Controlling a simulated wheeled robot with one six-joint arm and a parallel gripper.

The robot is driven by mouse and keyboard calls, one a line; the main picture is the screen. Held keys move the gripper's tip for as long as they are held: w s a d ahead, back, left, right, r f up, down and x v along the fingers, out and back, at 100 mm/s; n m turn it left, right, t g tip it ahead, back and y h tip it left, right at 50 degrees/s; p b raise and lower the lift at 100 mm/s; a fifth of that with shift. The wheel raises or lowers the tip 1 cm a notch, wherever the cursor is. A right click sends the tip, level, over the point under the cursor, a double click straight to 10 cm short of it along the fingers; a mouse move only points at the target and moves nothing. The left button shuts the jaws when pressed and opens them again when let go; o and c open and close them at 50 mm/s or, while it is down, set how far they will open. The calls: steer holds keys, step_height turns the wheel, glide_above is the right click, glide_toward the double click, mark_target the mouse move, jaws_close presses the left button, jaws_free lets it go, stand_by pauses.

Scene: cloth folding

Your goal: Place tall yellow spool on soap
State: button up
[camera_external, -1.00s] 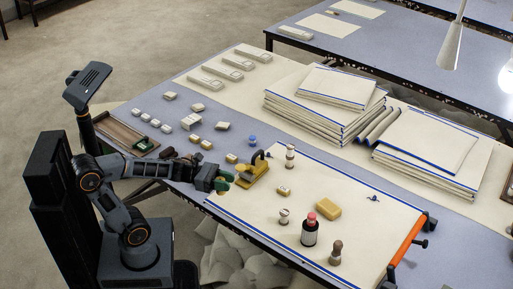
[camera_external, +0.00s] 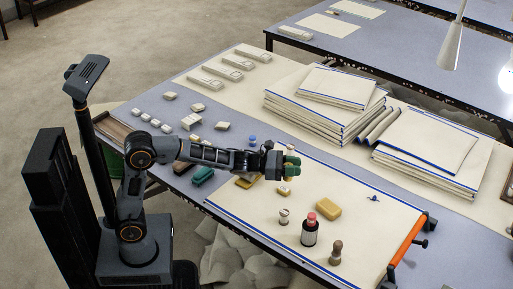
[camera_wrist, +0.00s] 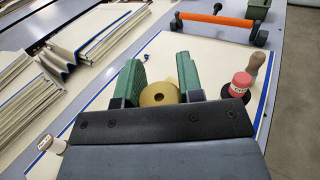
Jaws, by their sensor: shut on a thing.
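My gripper (camera_external: 291,167) is raised above the cream cloth board, near its upper left part. In the wrist view its green fingers (camera_wrist: 160,75) stand on both sides of a round yellow spool (camera_wrist: 154,94) with a dark hole in its end, and they are shut on it. In the external view the fingers mostly hide the held spool. The soap (camera_external: 327,207), a yellow block, lies on the board to the lower right of my gripper.
A dark bottle with a red cap (camera_external: 310,228), a wooden peg (camera_external: 336,252) and a small pale spool (camera_external: 284,216) stand near the soap. An orange-handled roller (camera_external: 407,244) bounds the right. Stacked cloths (camera_external: 325,105) lie behind.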

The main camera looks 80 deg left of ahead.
steer(key=w+f, duration=0.3)
steer(key=w, duration=0.1)
steer(key=w+f, duration=0.3)
steer(key=w, duration=0.1)
steer(key=w+f+b, duration=0.1)
steer(key=w+f, duration=0.2)
steer(key=w, duration=0.2)
steer(key=shift+w+a+f, duration=0.1)
steer(key=shift+a+f, duration=0.3)
steer(key=shift+w+f, duration=0.15)
steer(key=shift+w+f+b, duration=0.1)
steer(key=shift+f+b, duration=0.35)
steer(key=shift+f, duration=1.2)
steer(key=shift+f, duration=0.15)
steer(key=o, duration=0.9)
